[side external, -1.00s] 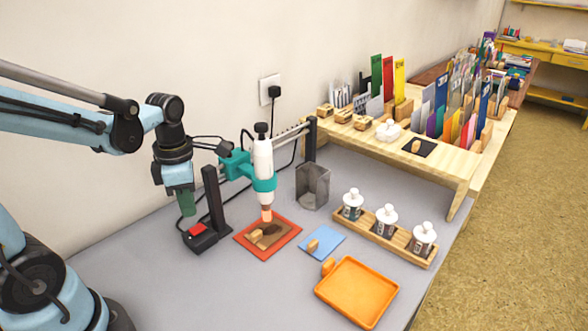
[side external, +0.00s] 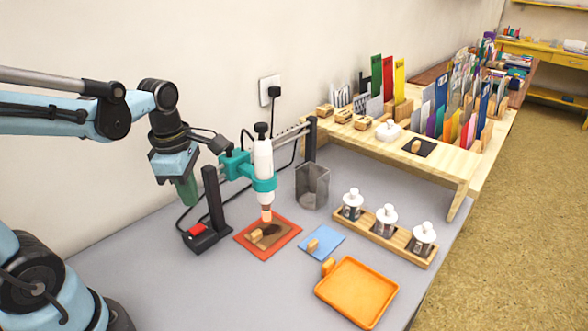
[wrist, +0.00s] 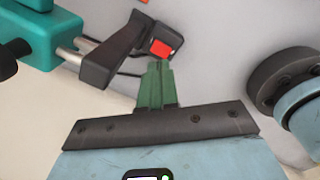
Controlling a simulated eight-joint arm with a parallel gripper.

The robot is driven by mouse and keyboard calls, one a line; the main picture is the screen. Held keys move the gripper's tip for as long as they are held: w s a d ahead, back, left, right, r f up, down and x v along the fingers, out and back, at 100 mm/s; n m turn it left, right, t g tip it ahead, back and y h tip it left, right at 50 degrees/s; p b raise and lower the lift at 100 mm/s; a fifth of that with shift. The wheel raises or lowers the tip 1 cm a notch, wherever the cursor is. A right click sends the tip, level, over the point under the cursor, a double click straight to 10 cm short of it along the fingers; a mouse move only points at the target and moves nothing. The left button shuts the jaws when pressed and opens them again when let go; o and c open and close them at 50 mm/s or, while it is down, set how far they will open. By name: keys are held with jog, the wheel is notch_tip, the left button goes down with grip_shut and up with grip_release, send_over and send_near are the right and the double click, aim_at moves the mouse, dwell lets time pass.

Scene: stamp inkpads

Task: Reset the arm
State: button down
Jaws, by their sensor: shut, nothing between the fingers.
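My gripper (side external: 187,192) has green fingers and hangs over the left part of the grey table, left of the black stand with the red button (side external: 198,229). It is shut and empty, clear of the table. In the wrist view the green fingers (wrist: 157,75) are together, pointing toward the red button (wrist: 161,49), with nothing between them.
A teal and white heat tool (side external: 263,165) on a rail stands right of my gripper, over a red mat (side external: 285,240). A blue pad (side external: 330,242), an orange tray (side external: 358,290) and a bottle rack (side external: 408,249) lie further right. Cables run behind the stand.

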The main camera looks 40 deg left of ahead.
jog(key=w+d+r+m+t, duration=0.1)
jog(key=d+m+t, duration=0.2)
jog(key=m, duration=1)
jog(key=w+d+r+m+t, duration=0.1)
jog(key=d+m+t, duration=0.2)
jog(key=m, duration=1)
jog(key=shift+d+r, duration=0.2)
jog(key=shift+r, duration=0.05)
jog(key=s+a+r+g, duration=0.2)
jog(key=a+r+g, duration=0.2)
jog(key=a+g, duration=0.3)
jog(key=shift+s+a+r, duration=0.2)
jog(key=shift+s, duration=0.1)
